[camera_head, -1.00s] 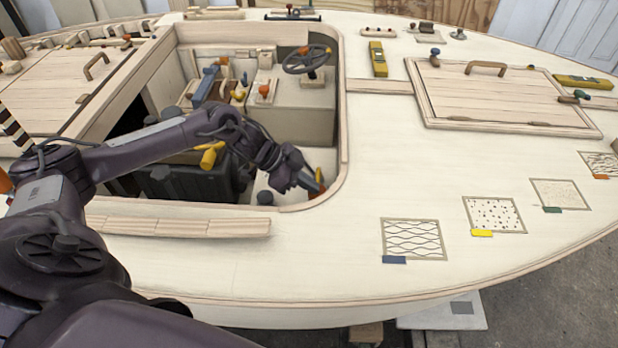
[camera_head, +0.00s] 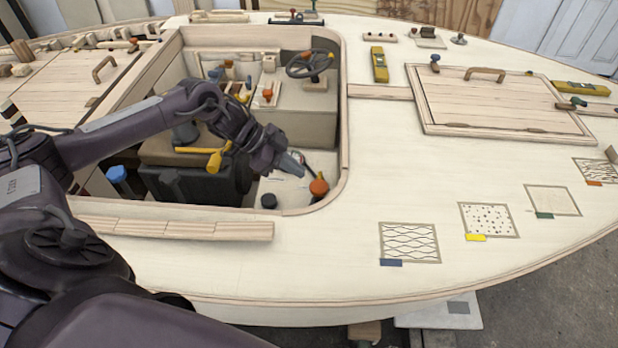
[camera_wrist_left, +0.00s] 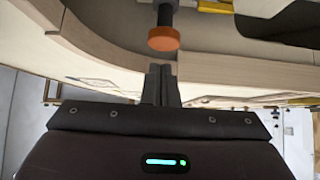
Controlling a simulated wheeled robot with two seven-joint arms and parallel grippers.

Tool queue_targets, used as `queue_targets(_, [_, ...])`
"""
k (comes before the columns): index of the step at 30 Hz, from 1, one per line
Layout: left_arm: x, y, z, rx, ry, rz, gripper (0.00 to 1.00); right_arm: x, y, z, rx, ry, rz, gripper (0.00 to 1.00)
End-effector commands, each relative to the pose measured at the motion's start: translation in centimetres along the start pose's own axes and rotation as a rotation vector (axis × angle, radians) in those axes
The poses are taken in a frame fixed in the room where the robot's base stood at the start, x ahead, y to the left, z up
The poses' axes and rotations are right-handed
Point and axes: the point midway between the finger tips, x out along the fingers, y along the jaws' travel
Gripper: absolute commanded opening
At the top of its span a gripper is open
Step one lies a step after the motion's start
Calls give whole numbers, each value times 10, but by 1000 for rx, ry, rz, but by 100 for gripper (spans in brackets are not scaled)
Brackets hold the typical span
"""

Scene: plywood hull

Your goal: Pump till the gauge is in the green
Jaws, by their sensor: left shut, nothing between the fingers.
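An orange knob (camera_head: 318,187) stands in the front right corner of the cockpit well. In the left wrist view the orange knob (camera_wrist_left: 163,39) caps a dark shaft, just beyond the fingertips. I cannot tell for sure that it is the pump's handle. My left gripper (camera_head: 298,164) is shut and empty, up and left of the knob in the head view and apart from it. Its closed fingers (camera_wrist_left: 161,84) also show in the wrist view. A pale, dark-rimmed thing shows partly behind the gripper; no gauge needle or green zone can be read. My right gripper is out of view.
The cockpit rim (camera_head: 345,130) curves close to the right of my gripper. A dark box (camera_head: 195,185) with a yellow handle (camera_head: 213,158) lies under my forearm. A black knob (camera_head: 268,201) stands left of the orange one. A steering wheel (camera_head: 309,62) is farther back.

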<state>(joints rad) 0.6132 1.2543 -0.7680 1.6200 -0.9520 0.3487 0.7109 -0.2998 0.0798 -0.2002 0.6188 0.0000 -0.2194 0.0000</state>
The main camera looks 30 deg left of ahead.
Motion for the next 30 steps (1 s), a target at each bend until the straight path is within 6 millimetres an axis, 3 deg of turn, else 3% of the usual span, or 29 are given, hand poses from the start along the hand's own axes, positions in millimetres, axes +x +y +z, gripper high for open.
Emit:
queue_targets(3, [-23, -1, 1, 1, -1, -3, 0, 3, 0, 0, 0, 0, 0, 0])
queue_targets(9, [-43, -1, -1, 1, 2, -2, 0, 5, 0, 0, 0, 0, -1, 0])
queue_targets(30, [-46, -1, -2, 2, 4, -2, 0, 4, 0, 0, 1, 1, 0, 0])
